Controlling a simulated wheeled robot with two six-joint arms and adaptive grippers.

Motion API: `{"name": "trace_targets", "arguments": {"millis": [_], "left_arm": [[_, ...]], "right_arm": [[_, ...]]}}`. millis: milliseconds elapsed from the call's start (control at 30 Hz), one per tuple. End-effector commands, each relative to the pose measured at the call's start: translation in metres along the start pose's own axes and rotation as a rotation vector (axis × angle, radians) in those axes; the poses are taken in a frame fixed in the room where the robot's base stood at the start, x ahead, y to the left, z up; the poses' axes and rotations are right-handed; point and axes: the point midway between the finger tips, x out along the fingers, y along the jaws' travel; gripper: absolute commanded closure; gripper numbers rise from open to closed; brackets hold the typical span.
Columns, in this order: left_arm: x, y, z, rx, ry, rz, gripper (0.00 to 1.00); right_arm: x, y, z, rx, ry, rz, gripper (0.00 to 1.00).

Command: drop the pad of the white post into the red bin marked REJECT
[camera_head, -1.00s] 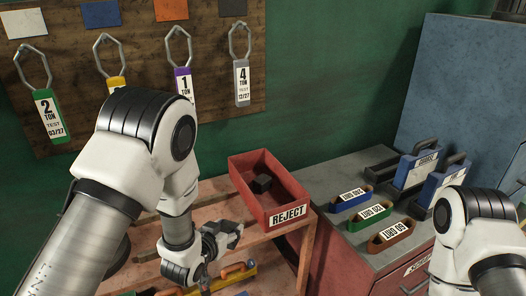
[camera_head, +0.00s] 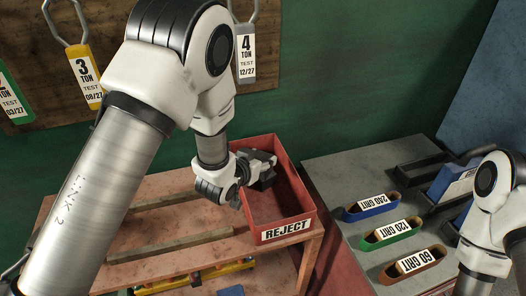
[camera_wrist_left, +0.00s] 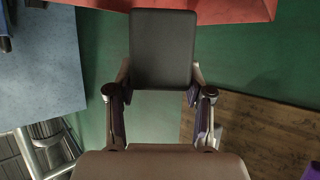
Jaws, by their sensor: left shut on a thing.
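My left gripper (camera_head: 246,176) is at the left rim of the red bin marked REJECT (camera_head: 287,229), with its fingertips over the bin's opening. It is shut on a dark grey, block-shaped pad (camera_wrist_left: 163,48), seen between the fingers in the left wrist view. In the head view the dark pad (camera_head: 264,178) shows at the fingertips, above the inside of the bin. The bin's red wall also shows at the top of the left wrist view (camera_wrist_left: 240,10). The front part of the bin's floor looks bare. No white post can be made out. My right gripper is out of view.
The bin stands on a reddish slatted bench (camera_head: 150,222). To its right, a grey cabinet top (camera_head: 335,175) carries blue (camera_head: 371,208), green (camera_head: 392,234) and brown (camera_head: 412,265) grit belts. Tagged links hang on the board (camera_head: 120,20) at the back left.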

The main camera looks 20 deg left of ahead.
Motion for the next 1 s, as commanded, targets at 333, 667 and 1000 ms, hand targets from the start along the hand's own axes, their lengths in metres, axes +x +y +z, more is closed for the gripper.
{"name": "trace_targets", "arguments": {"millis": [333,667,1000], "left_arm": [[0.015,-0.001,0.027,-0.001,0.002,-0.001,0.90],[0.014,0.000,0.027,-0.001,0.000,-0.001,0.19],[0.000,-0.001,0.028,-0.001,-0.003,-0.001,0.19]], "right_arm": [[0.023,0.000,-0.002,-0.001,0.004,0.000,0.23],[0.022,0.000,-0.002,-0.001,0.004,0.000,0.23],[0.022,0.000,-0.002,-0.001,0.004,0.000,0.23]]}}
